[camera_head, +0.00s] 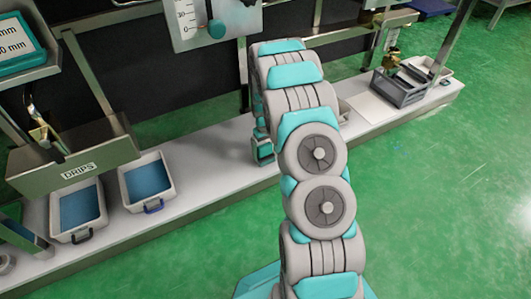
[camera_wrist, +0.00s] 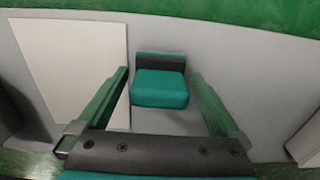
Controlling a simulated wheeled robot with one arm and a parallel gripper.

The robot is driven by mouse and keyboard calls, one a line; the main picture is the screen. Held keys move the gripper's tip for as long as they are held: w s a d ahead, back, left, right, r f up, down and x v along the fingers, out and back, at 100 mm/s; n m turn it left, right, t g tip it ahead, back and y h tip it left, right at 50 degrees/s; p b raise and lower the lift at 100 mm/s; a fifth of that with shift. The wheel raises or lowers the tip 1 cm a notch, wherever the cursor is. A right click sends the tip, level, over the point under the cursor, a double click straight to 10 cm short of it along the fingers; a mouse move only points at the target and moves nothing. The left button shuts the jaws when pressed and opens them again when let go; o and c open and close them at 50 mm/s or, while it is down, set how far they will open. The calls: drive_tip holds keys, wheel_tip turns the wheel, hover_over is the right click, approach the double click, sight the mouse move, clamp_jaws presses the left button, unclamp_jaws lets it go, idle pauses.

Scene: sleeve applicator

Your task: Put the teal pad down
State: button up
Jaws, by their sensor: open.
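The teal pad (camera_wrist: 160,88) shows in the wrist view, a small teal block with a dark grey strip along its far side. It rests on the pale bench surface (camera_wrist: 235,60). My gripper (camera_wrist: 159,74) is open, with one finger to the left of the pad and one to the right. A gap shows between the pad and each finger. In the head view my arm bends down to the bench, and a teal part (camera_head: 263,150) shows at its end, partly hidden; I cannot tell the pad apart there.
A white panel (camera_wrist: 72,62) lies left of the pad. A grey crate (camera_head: 399,88) stands at right.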

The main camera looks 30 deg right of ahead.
wheel_tip(320, 180, up, 6)
drive_tip(key=shift+f+p, duration=0.1)
drive_tip(key=shift+p, duration=0.2)
idle(0.3)
